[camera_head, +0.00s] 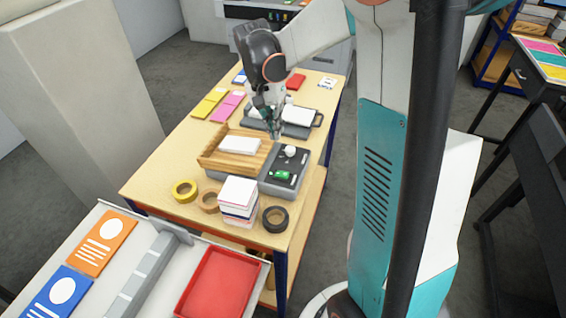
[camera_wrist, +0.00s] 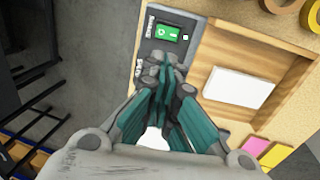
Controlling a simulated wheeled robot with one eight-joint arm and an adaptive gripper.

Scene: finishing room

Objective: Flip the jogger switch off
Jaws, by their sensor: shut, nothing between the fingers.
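The jogger is a wooden tray (camera_head: 213,157) with a dark control panel (camera_head: 296,165) on its right side. A green switch (camera_head: 281,174) sits at the near end of that panel, and a pale round knob (camera_head: 290,151) is behind it. In the wrist view the switch (camera_wrist: 168,33) is a green rocker with a white mark, set in the panel near the top. My gripper (camera_head: 276,133) is shut and empty, over the far end of the panel. In the wrist view its fingertips (camera_wrist: 172,72) point toward the switch, apart from it in the picture. The height gap is unclear.
A white paper stack (camera_head: 239,145) lies in the wooden tray. A taller card stack (camera_head: 237,198) and yellow (camera_head: 184,190), brown and black (camera_head: 275,218) tape rolls stand at the near end. A grey device (camera_head: 303,122) is behind. A red tray (camera_head: 218,282) is on the front cart.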

